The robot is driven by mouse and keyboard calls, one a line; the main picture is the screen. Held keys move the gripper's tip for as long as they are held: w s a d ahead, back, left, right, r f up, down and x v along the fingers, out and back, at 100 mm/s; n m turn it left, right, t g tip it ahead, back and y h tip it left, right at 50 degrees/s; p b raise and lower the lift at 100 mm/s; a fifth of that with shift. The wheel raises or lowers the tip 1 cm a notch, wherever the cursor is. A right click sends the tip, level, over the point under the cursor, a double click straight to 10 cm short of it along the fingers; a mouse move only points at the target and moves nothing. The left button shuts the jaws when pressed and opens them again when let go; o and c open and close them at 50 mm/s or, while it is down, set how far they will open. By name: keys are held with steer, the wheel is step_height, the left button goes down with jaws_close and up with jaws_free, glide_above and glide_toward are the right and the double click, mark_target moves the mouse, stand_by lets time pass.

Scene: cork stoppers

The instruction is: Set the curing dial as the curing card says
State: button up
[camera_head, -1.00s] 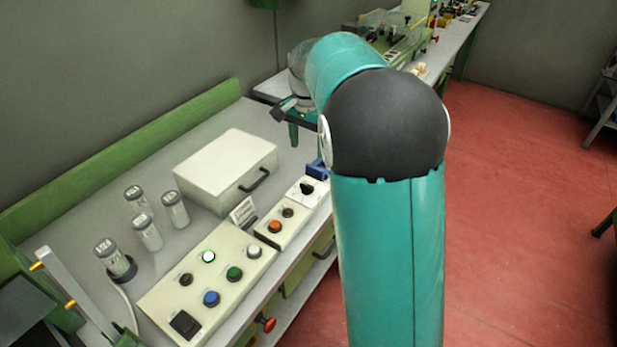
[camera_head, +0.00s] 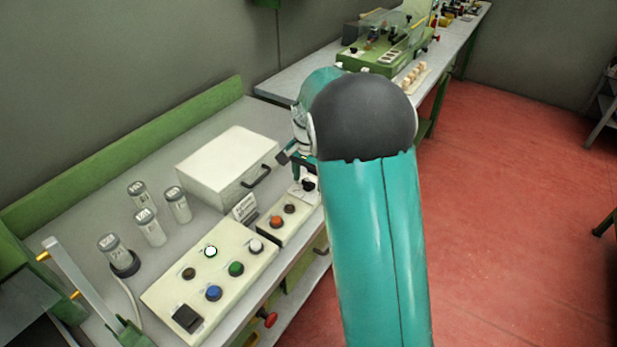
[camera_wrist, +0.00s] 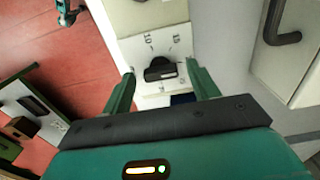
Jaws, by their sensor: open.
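The dial is a black knob (camera_wrist: 160,69) on a white plate (camera_wrist: 140,48) marked with 10 and 15 in the wrist view. In the head view the dial (camera_head: 309,184) sits at the far end of the bench's front edge. My gripper (camera_wrist: 160,72) is open, its two green fingers on either side of the knob in the picture; contact is not visible. In the head view my gripper (camera_head: 297,174) is just above the dial, partly hidden by my arm. A small printed card (camera_head: 245,207) stands behind the button panels; its text is too small to read.
A button panel (camera_head: 165,290) and a smaller box with an orange button (camera_head: 277,222) line the bench front. A white case (camera_head: 215,160) with a black handle stands behind them. Several capped jars (camera_head: 150,228) stand to the left. A green machine (camera_head: 385,55) is on the far bench.

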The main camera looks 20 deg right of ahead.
steer(key=c, duration=1)
steer(key=n, duration=0.4)
steer(key=shift+n, duration=0.3)
steer(key=n, duration=1)
steer(key=shift+w, duration=0.1)
steer(key=n, duration=0.5)
steer(key=shift+r, duration=0.1)
steer(key=shift+n, duration=0.3)
